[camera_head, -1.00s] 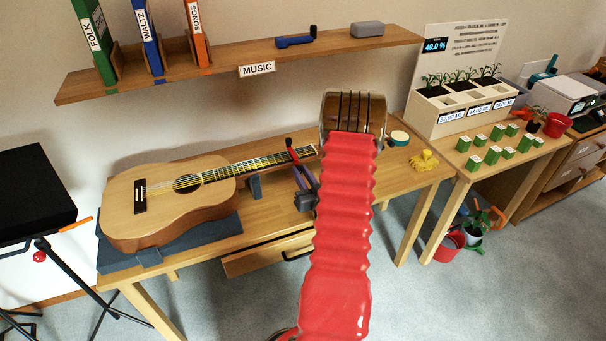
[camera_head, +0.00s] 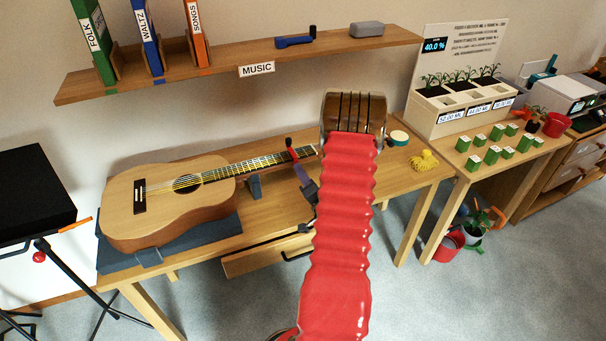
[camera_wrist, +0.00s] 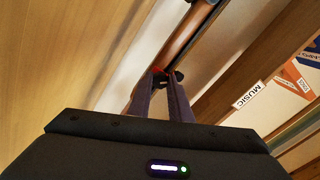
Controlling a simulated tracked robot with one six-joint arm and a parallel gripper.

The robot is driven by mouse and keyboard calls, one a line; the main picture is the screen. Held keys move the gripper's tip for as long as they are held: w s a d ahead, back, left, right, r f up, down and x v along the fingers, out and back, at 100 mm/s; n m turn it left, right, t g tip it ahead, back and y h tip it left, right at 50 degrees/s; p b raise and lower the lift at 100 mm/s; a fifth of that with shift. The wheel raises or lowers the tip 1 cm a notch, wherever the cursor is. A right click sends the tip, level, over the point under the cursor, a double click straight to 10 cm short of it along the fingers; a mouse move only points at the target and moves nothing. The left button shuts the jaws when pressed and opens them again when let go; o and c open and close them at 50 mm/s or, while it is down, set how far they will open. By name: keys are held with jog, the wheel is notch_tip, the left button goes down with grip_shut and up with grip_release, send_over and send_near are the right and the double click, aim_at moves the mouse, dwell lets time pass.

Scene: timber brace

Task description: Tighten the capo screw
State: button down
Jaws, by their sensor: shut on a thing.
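The acoustic guitar (camera_head: 160,190) lies on the wooden table with its neck pointing right. The red and black capo (camera_head: 291,152) sits on the neck, and a small red part of the capo (camera_wrist: 158,70) shows in the wrist view. My gripper (camera_head: 298,168) reaches up to the capo from the front side of the neck. In the wrist view, its two dark fingers (camera_wrist: 163,80) converge at the capo and are shut on its small dark screw (camera_wrist: 177,76). The fingertips hide part of the screw, so how tight it is cannot be seen.
A blue-grey support (camera_head: 190,237) lies under the guitar body. A shelf (camera_head: 235,70) with binders hangs above. My red sleeved arm covers part of the table.

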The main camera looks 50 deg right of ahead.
jog(key=shift+f+m, duration=0.15)
jog(key=shift+m, duration=4.15)
jog(key=c, duration=1.6)
grip_release()
jog(key=v, duration=1.3)
jog(key=shift+s+a, duration=0.15)
jog(key=shift+s, duration=0.2)
jog(key=shift+w, duration=0.1)
